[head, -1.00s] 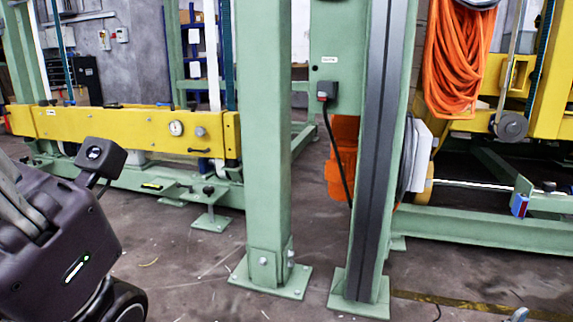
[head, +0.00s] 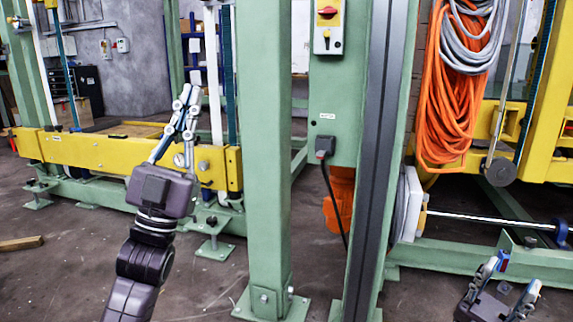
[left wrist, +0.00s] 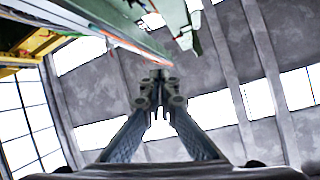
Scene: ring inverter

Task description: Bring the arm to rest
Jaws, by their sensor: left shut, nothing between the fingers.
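My left arm rises from the bottom left of the head view. Its left gripper (head: 190,82) points upward, with its two fingers meeting at the tips and nothing between them. It appears in front of the yellow beam and left of the green post. In the left wrist view, the fingers (left wrist: 160,76) also come together at the top, with walls and bright windows behind. My right gripper (head: 514,274) is at the lower right of the head view. Its fingers stand apart and nothing shows between them.
A green post (head: 263,150) and a second green column with a dark strip (head: 372,150) stand between my grippers. A yellow beam (head: 90,150) lies behind the left arm. Orange cable (head: 450,90) hangs at the right. Concrete floor (head: 60,260) is open at the lower left.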

